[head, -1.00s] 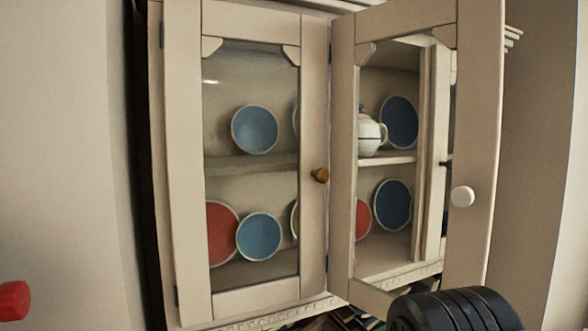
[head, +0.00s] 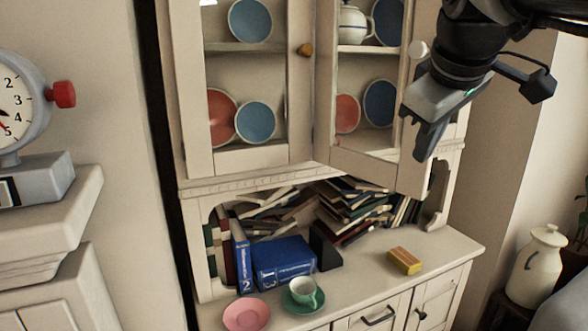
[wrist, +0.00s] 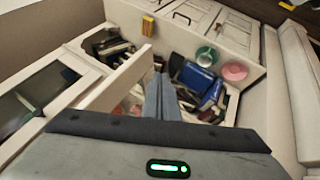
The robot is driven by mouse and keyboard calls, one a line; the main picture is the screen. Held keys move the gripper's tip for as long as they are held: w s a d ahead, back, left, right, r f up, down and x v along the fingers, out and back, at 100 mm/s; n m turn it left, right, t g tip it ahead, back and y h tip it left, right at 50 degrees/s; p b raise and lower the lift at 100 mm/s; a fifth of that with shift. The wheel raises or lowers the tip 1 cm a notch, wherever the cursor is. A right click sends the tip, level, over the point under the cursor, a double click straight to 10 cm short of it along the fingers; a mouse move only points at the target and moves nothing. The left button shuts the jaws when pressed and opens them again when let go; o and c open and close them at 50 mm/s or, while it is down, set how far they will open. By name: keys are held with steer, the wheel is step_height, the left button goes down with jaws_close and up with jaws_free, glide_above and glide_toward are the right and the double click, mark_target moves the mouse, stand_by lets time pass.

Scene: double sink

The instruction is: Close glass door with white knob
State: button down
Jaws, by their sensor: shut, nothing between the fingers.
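The right glass door (head: 362,168) of the cream cabinet stands ajar, hinged on its left side, with its free edge swung out toward me. Its white knob (head: 418,49) shows high on the right stile, close to my arm. My gripper (head: 420,150) is shut and empty, pointing down in front of the door's lower right part and covering some of its stile. I cannot tell whether it touches the door. In the wrist view the shut fingers (wrist: 160,97) sit beside a cream frame bar. The knob cannot be made out there.
The left glass door (head: 245,158) with a brown knob (head: 305,49) looks closed. Plates and a teapot (head: 352,24) stand inside. A jug (head: 538,262) stands right.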

mark_target(419, 172)
steer(key=x, duration=0.3)
steer(key=d+r+x, duration=0.1)
steer(key=x, duration=0.3)
steer(key=w+d+x, duration=0.1)
steer(key=x, duration=0.3)
steer(key=shift+w+d+b, duration=0.15)
steer(key=shift+w+b, duration=0.05)
steer(key=shift+b, duration=0.1)
steer(key=shift+w+d, duration=0.2)
steer(key=shift+d, duration=0.1)
